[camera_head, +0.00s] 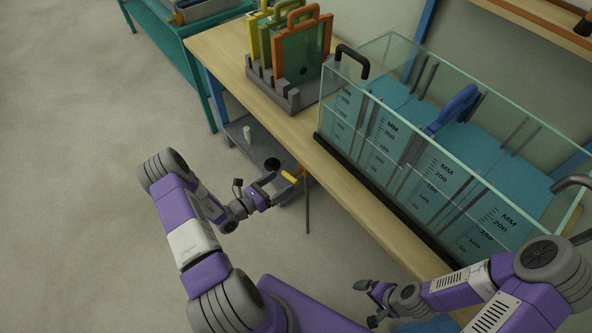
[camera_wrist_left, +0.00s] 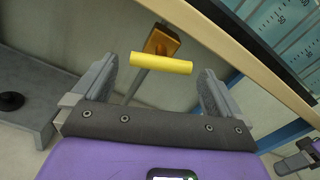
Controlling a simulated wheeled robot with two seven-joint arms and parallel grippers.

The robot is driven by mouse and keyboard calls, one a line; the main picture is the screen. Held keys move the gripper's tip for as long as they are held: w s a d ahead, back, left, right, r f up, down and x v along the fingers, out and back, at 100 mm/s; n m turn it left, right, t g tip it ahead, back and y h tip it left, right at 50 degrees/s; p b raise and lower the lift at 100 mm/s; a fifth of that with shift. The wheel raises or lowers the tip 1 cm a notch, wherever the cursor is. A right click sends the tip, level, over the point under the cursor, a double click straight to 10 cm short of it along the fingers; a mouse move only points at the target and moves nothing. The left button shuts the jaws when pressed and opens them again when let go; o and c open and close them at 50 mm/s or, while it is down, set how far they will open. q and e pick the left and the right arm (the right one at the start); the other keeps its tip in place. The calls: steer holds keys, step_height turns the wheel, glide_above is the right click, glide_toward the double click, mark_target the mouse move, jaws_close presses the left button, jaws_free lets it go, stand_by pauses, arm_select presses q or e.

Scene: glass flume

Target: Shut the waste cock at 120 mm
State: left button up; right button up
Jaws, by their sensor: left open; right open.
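The waste cock (camera_wrist_left: 163,42) has a brass-coloured body and a yellow bar handle (camera_wrist_left: 160,63), below the bench edge. In the head view the yellow handle (camera_head: 289,177) is small, beside my left gripper (camera_head: 268,188). In the left wrist view my left gripper (camera_wrist_left: 156,76) is open, with one finger near each end of the handle; contact is not visible. The glass flume (camera_head: 385,165) holds blue water in sections behind scales marked MM; I cannot read the exact level. My right gripper (camera_head: 367,302) is open and empty, low in front of the bench.
The wooden bench (camera_head: 222,50) carries the flume and a grey rack (camera_head: 290,97) of coloured, handled plates. A blue gate piece (camera_head: 455,108) stands in the flume. A low grey shelf (camera_head: 240,130) with a black knob (camera_head: 271,164) lies below the bench. Open floor lies left.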

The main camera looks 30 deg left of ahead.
mark_target(294, 174)
arm_select(q)
steer(key=b+x, duration=0.1)
steer(key=x, duration=0.6)
steer(key=shift+s, duration=0.1)
steer(key=c, duration=0.8)
steer(key=m, duration=0.2)
steer(key=shift+d+m, duration=0.1)
steer(key=shift+m, duration=0.2)
steer(key=shift+o, duration=0.2)
steer(key=shift+m+p, duration=0.4)
steer(key=shift+m, duration=0.5)
steer(key=o, duration=0.8)
steer(key=shift+c, duration=0.2)
steer(key=shift+s, duration=0.1)
steer(key=p+v, duration=0.1)
steer(key=v, duration=0.6)
steer(key=shift+s, duration=0.25)
